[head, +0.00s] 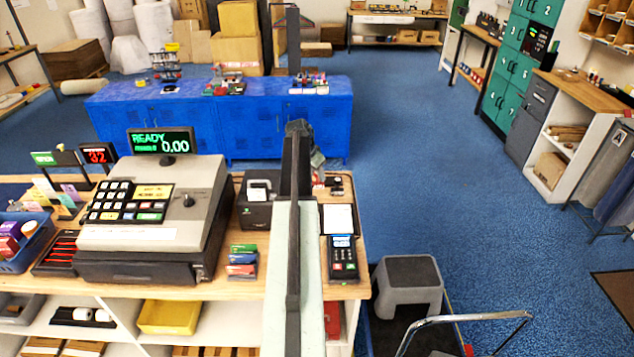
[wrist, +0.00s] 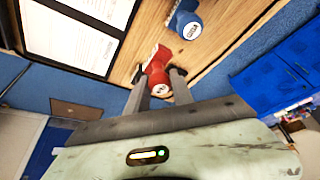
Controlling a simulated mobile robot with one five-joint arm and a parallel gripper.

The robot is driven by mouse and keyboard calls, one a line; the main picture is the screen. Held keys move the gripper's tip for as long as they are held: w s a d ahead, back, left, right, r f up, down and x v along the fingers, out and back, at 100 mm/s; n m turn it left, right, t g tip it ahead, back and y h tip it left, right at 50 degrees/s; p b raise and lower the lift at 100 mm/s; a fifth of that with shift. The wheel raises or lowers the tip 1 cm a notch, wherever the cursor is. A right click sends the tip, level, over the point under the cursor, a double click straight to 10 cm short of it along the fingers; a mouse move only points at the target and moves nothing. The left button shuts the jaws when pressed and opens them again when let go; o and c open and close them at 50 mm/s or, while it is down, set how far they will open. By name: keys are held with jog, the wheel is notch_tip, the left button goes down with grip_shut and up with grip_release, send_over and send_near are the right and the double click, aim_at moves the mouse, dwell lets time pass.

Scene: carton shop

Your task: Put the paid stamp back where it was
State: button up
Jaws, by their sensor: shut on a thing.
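A red stamp (wrist: 158,58) is between the fingertips of my gripper (wrist: 158,80) in the wrist view; the gripper is shut on it. Its round end carries a small pale label too small to read, so I cannot tell from the print that it is the paid stamp. A blue stamp (wrist: 187,22) with a pale label is beside it over the wooden counter (wrist: 215,55), apart from the red one. I cannot tell whether the red stamp touches the counter. In the head view my arm hides most of the gripper and the stamp.
A dark-framed board with white sheets (wrist: 75,40) lies left of the stamps. On the counter are a cash register (head: 150,225), a black printer (head: 258,200) and a card terminal (head: 343,262). Blue lockers (head: 230,125) stand beyond.

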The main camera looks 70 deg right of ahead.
aim_at(318, 180)
jog(key=shift+d, duration=0.3)
notch_tip(318, 180, down, 4)
jog(key=b, duration=0.4)
jog(key=shift+d, duration=0.1)
jog(key=shift+r, duration=0.2)
jog(key=shift+f, duration=0.15)
jog(key=o, duration=1.1)
jog(key=shift+c, duration=0.2)
